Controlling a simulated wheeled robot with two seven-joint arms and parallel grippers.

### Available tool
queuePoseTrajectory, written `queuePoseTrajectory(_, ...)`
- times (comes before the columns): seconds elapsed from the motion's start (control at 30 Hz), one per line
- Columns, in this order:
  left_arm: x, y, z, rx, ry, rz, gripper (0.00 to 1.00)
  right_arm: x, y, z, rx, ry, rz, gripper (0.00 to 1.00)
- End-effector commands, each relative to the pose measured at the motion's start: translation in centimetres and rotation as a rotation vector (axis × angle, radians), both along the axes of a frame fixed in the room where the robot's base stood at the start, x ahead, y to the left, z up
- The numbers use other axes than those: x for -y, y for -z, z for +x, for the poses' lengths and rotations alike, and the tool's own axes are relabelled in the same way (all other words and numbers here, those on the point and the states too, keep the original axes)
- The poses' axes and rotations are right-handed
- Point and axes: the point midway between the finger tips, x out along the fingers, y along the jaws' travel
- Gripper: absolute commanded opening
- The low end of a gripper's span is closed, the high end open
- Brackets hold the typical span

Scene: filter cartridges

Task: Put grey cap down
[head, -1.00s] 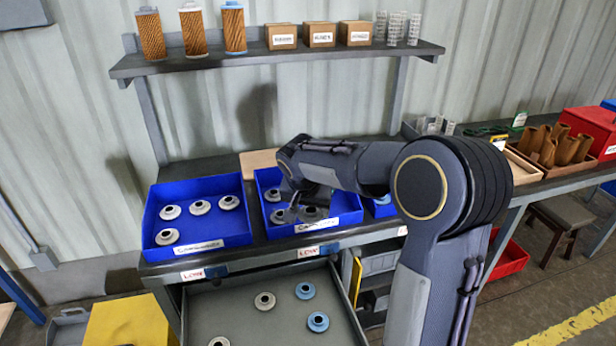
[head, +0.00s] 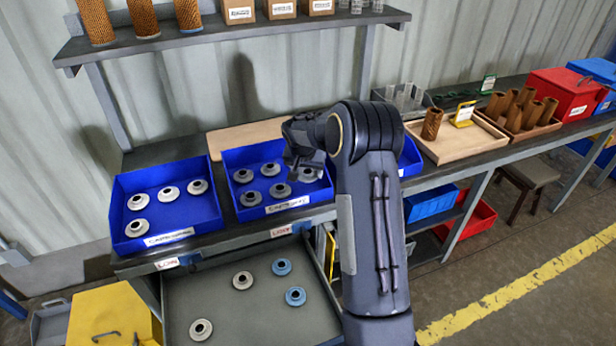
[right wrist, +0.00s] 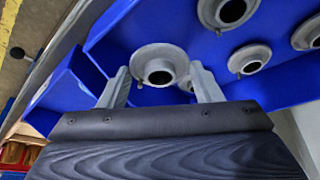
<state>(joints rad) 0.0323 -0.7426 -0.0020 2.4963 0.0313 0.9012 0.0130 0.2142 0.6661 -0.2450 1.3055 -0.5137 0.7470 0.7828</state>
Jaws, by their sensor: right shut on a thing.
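My right gripper (right wrist: 162,85) is shut on a grey cap (right wrist: 160,54), a flanged ring with a dark centre hole, with one finger on each side of it. In the head view this gripper (head: 303,172) is over the right part of the middle blue bin (head: 267,211), and a grey cap (head: 311,174) shows by its fingers. Several other grey caps, such as this one (head: 250,198), lie in that bin. Whether the held cap touches the bin floor, I cannot tell. My left gripper is not in view.
A left blue bin (head: 160,240) holds several grey caps. Below, an open drawer (head: 240,320) holds grey and blue caps. A third blue bin (head: 410,160) is partly behind my right arm. A shelf (head: 230,38) hangs above. A wooden tray (head: 455,145) is to the right.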

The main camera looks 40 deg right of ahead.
Motion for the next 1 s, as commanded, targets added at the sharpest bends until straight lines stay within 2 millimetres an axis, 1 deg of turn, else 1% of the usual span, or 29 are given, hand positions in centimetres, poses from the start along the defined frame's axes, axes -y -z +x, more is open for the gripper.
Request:
queuePoseTrajectory(0.17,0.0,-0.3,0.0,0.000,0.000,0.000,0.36,0.8,1.0,0.4,-0.003,0.001,0.000,0.37)
queuePoseTrajectory(0.3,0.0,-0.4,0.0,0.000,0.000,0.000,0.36,0.8,3.2,0.4,-0.004,0.000,0.001,0.37)
queuePoseTrajectory(0.4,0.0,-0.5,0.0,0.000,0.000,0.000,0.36,0.8,4.1,0.5,-0.002,-0.001,0.000,0.37)
queuePoseTrajectory(0.63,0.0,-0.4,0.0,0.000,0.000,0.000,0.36,0.8,4.2,0.5,0.001,0.000,-0.001,0.37)
queuePoseTrajectory(0.77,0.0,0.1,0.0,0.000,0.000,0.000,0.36,0.8,4.6,0.5,0.001,0.000,-0.001,0.37)
queuePoseTrajectory(0.8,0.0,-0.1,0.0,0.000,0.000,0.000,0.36,0.8,4.4,0.5,0.001,0.000,-0.001,0.64)
queuePoseTrajectory(0.83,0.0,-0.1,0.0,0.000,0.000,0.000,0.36,0.8,4.4,0.5,0.001,0.000,-0.001,0.67)
queuePoseTrajectory(1.0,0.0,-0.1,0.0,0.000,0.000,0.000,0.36,0.8,4.4,0.5,0.000,0.000,0.000,0.67)
